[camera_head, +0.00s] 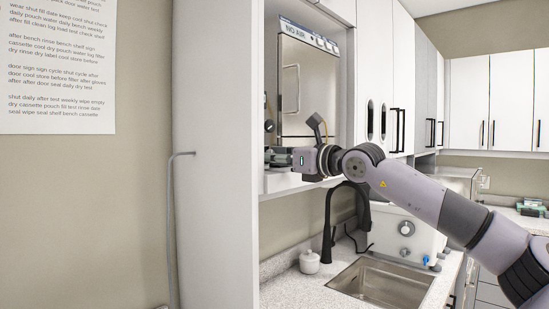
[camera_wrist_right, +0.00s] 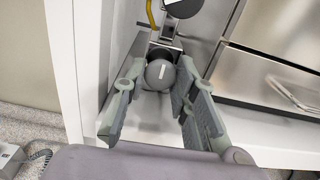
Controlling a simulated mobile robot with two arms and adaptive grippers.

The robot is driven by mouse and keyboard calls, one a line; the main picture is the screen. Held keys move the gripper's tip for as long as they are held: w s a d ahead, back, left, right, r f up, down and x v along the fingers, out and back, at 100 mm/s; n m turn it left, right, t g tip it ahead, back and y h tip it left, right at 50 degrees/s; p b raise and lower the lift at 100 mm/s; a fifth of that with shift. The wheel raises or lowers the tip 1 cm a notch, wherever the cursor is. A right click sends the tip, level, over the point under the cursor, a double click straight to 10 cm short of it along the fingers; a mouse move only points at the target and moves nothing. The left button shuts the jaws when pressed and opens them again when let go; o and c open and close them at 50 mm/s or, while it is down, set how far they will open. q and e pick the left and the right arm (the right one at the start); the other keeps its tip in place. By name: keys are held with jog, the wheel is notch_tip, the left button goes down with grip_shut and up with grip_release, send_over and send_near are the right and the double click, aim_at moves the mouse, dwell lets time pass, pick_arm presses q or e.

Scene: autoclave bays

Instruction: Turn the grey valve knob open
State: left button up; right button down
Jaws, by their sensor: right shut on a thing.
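The grey valve knob (camera_wrist_right: 160,75) is round with a pale mark on its face. In the right wrist view it sits between the fingertips of my right gripper (camera_wrist_right: 160,69), one finger on each side, and the gripper is shut on it. In the head view my right gripper (camera_head: 270,158) reaches to the left side of the shelf bay, below and left of the steel autoclave (camera_head: 291,88); the knob cannot be made out there, behind the fingers. My left gripper is not in view.
A darker knob (camera_wrist_right: 183,8) with a white mark and a yellow pipe (camera_wrist_right: 152,14) are just beyond the grey knob. The white cabinet side panel (camera_head: 216,160) stands close at left. Below are a black tap (camera_head: 328,225) and a sink (camera_head: 382,284).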

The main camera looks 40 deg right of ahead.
jog(key=shift+n, duration=0.3)
jog(key=n, duration=0.7)
jog(key=shift+n+p, duration=0.3)
jog(key=shift+p, duration=0.05)
jog(key=n+p, duration=0.1)
jog(key=n, duration=0.3)
jog(key=shift+r+n, duration=0.1)
jog(key=shift+n, duration=0.2)
jog(key=n+p, duration=0.1)
jog(key=n, duration=0.3)
jog(key=shift+n, duration=0.4)
